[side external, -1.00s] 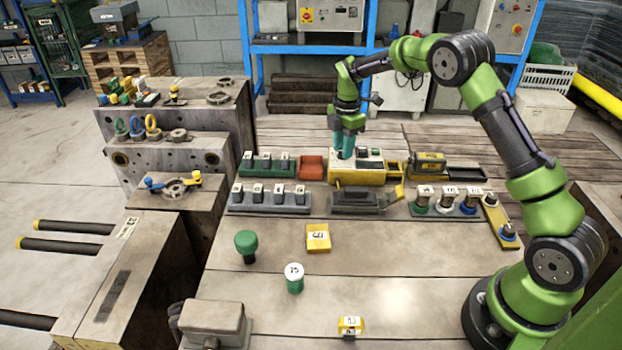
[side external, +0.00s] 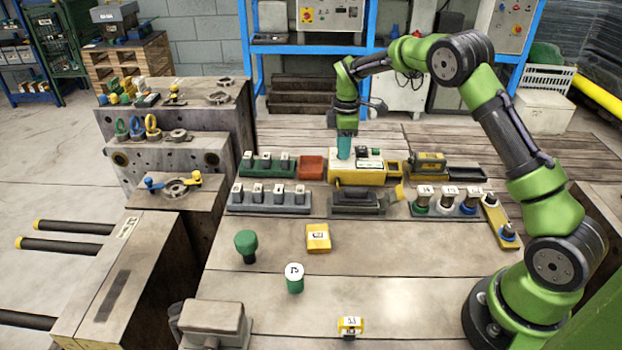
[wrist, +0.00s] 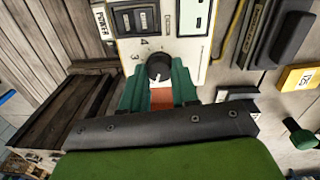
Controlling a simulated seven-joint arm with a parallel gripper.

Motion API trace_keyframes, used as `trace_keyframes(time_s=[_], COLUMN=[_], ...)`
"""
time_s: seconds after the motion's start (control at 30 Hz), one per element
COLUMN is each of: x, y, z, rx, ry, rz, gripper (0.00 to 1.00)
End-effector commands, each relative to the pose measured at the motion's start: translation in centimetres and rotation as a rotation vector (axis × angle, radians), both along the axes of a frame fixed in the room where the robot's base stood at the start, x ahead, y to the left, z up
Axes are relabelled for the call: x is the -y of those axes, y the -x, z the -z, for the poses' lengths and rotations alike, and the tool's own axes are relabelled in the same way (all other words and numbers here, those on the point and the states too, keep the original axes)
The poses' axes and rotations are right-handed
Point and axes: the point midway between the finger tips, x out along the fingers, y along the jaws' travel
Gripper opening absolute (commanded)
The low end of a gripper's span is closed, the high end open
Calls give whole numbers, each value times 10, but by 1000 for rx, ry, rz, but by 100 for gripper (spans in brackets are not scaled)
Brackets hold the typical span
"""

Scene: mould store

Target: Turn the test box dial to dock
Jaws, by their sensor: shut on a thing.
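The test box (side external: 357,177) is yellow with a white top panel and stands at the back middle of the table in the side view. In the wrist view its white panel (wrist: 130,48) carries a round black dial (wrist: 158,66) with a small white mark on its lower part. The figures 3 and 4 show beside the dial; I cannot read a dock label. My gripper (side external: 345,157) points down over the left part of the panel. In the wrist view its green fingers (wrist: 158,80) are shut on the dial, one on each side. The fingers hide part of the panel around it.
A red tray (side external: 312,167) stands left of the box, and a green rack (side external: 262,175) lies beyond it. A grey fixture (side external: 355,204) stands close in front. A small yellow unit (side external: 429,162) stands to the right. The front middle table is mostly clear around a green-and-white cylinder (side external: 294,283).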

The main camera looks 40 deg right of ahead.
Motion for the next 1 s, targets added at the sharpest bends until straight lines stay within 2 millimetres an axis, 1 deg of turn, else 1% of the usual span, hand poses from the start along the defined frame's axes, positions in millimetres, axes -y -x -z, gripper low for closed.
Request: trace_keyframes(time_s=[1.0], x=[0], y=[-1], z=[-2], rx=[0], ry=[0], rz=[967], gripper=[0])
